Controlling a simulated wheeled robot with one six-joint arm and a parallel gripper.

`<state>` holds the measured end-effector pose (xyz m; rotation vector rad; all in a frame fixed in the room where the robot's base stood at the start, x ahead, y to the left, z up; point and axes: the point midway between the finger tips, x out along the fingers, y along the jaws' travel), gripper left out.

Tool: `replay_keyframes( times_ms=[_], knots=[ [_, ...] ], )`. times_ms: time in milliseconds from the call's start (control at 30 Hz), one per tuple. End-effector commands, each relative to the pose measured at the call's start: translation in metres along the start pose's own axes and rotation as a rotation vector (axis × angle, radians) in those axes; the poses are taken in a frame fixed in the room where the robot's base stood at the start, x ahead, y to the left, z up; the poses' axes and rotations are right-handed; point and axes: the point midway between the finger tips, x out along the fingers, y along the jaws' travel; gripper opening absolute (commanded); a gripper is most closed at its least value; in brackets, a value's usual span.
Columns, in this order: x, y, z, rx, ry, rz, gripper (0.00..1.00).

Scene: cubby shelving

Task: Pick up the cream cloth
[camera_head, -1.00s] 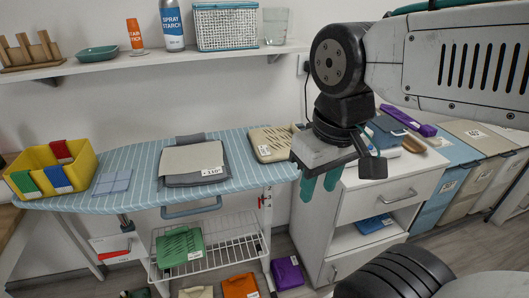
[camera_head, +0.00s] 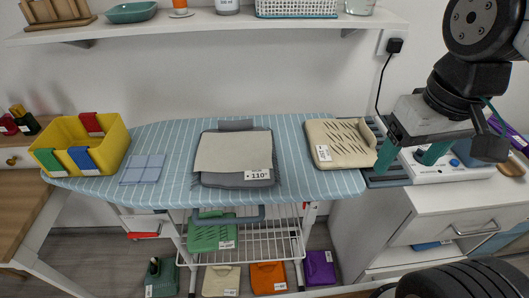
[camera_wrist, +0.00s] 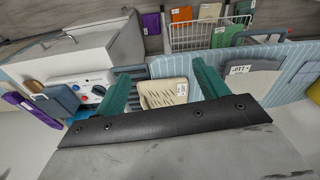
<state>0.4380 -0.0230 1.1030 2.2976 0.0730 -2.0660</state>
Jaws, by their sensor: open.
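A cream piece with dark slanted slots and a white tag (camera_head: 340,143) lies flat near the right end of the striped ironing board (camera_head: 300,125). A plain greyish-cream folded cloth tagged 110° (camera_head: 232,152) lies on a dark grey one at the board's middle. Another cream piece (camera_head: 221,281) is low under the board. I cannot tell for sure which is the cream cloth. My gripper (camera_head: 411,158) is open and empty, its teal fingers just right of the slotted piece. In the wrist view the slotted piece (camera_wrist: 163,93) shows between the fingers (camera_wrist: 163,78).
A yellow bin (camera_head: 110,143) and a pale blue folded cloth (camera_head: 143,169) are at the board's left. A wire rack (camera_head: 268,240) hangs below with a green piece (camera_head: 205,236). A white cabinet (camera_head: 455,205) stands right; a shelf (camera_head: 220,22) runs above.

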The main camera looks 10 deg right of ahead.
Motion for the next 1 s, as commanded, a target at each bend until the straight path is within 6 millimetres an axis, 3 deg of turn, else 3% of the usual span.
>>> replay_keyframes(
  times_ms=[167, 300, 500, 700, 1000],
  knots=[
    [0.005, -0.033, -0.061, -0.225, -0.037, -0.015, 0.73],
    [0.022, -0.078, -0.114, -0.435, -0.061, -0.028, 0.73],
    [0.056, -0.146, -0.164, -0.678, -0.086, -0.042, 0.73],
    [0.079, -0.184, -0.183, -0.8, -0.097, -0.048, 0.73],
    [0.103, -0.191, -0.183, -0.82, -0.1, -0.049, 0.73]
  ],
)
